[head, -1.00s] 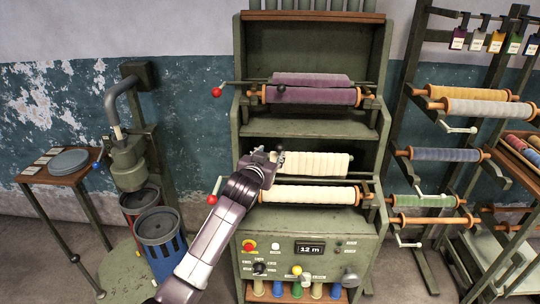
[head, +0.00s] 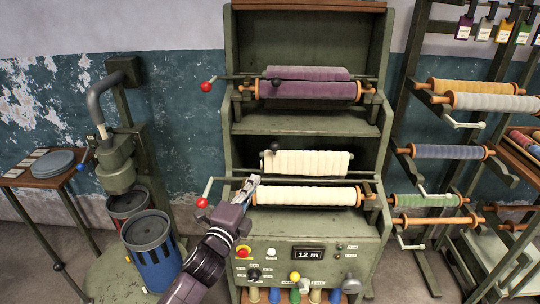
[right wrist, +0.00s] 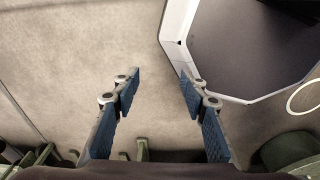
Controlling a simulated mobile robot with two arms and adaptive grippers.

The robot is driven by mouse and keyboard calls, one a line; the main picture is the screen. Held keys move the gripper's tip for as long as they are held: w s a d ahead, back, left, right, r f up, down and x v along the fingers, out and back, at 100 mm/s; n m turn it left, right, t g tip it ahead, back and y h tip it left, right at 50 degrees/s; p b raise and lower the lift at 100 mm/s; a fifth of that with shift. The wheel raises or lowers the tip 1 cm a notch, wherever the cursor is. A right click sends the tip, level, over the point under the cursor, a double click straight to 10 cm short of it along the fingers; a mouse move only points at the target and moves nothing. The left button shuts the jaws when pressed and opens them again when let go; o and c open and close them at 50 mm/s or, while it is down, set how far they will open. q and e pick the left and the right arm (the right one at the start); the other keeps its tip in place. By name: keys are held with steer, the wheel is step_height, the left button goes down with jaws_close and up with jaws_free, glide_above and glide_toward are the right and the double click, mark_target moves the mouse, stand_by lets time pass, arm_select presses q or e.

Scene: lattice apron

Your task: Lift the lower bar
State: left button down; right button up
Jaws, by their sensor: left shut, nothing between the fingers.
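In the head view, the lower bar (head: 320,180) is a thin dark bar across the green machine, between two cream rolls. A lever with a red knob (head: 202,202) hangs from its left end. My left gripper (head: 251,182) is shut and empty, pointing up at the left end of the front cream roll (head: 305,196). It overlaps the bar in the picture; I cannot tell whether they touch. In the right wrist view, my right gripper (right wrist: 160,78) is open and empty above the floor.
A control panel (head: 290,262) lies below the front roll. A rack of rolls (head: 440,152) stands right. A blue bin (head: 153,262) stands left.

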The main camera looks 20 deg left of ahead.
mark_target(273, 149)
arm_select(q)
steer(key=w+p, duration=0.1)
steer(key=w, duration=0.3)
steer(key=w+p, duration=0.1)
steer(key=w, duration=0.3)
steer(key=w+r+p, duration=0.1)
steer(key=w, duration=0.3)
steer(key=shift+d, duration=0.25)
steer(key=shift+w+f, duration=0.1)
steer(key=shift+w, duration=0.6)
